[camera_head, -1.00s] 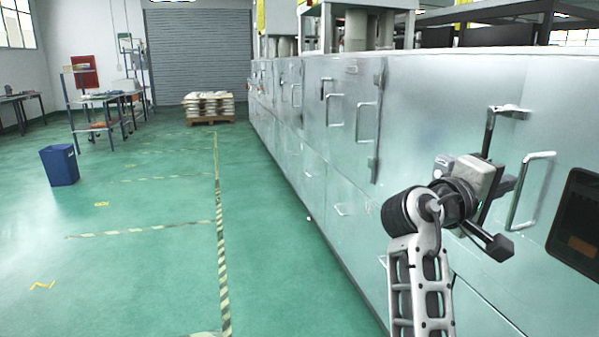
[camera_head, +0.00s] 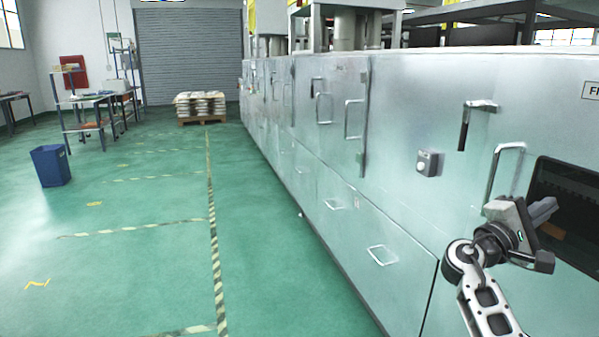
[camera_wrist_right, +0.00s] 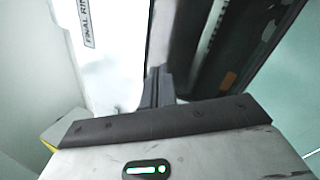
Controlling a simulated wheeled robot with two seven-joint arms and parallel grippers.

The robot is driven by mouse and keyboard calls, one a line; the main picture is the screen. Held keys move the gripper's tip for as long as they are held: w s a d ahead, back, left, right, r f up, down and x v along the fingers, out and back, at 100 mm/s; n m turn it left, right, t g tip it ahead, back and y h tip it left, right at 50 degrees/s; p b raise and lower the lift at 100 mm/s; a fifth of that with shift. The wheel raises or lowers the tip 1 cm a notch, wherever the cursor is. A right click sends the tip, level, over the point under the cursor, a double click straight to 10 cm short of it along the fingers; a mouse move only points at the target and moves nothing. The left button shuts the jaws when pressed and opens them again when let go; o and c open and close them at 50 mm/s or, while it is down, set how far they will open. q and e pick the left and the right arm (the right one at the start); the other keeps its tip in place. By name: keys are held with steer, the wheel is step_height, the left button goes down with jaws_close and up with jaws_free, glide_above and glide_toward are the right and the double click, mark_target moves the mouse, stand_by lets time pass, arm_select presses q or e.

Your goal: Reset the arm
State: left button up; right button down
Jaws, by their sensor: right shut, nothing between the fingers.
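My right arm comes in at the lower right of the head view. Its gripper (camera_head: 545,210) is shut and empty, in front of the machine near a dark screen panel (camera_head: 563,205). The fingers point to the right and away. In the right wrist view the closed fingers (camera_wrist_right: 158,88) stick out beyond the dark edge of the gripper body, with the dark panel (camera_wrist_right: 245,50) and a white labelled face (camera_wrist_right: 115,55) beyond. I cannot tell whether the fingertips touch the panel. My left gripper is not in view.
A long silver machine (camera_head: 400,130) with handles runs along the right side. An upright handle (camera_head: 503,165) is close to my right gripper. A loaded pallet (camera_head: 201,107) stands far back.

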steer(key=s+d+f+n+h, duration=0.1)
steer(key=d+n, duration=0.1)
steer(key=d, duration=0.3)
steer(key=w+a+f+m+t+y, duration=0.1)
steer(key=w+a+f+t+y, duration=0.2)
steer(key=w+f+t+y, duration=0.45)
steer(key=w+a+f+m+t+y, duration=0.25)
steer(key=w+a+m+y, duration=0.45)
steer(key=a+y, duration=0.5)
steer(key=s+a+f+n+g+y, duration=0.1)
steer(key=s+a+f+y, duration=0.1)
steer(key=s+a+f, duration=0.55)
steer(key=s+a+f+n+g+y, duration=0.15)
steer(key=s+a+f, duration=0.25)
steer(key=s+f, duration=0.55)
steer(key=s+a+f+g, duration=0.1)
steer(key=s+a+f, duration=0.1)
steer(key=s, duration=0.5)
steer(key=s+a+f+m+g+y, duration=0.1)
steer(key=s+a+f, duration=0.2)
steer(key=s, duration=0.4)
steer(key=s+a+f+g+y, duration=0.1)
steer(key=s+a+f, duration=0.2)
steer(key=s, duration=0.4)
steer(key=shift+a+m, duration=0.35)
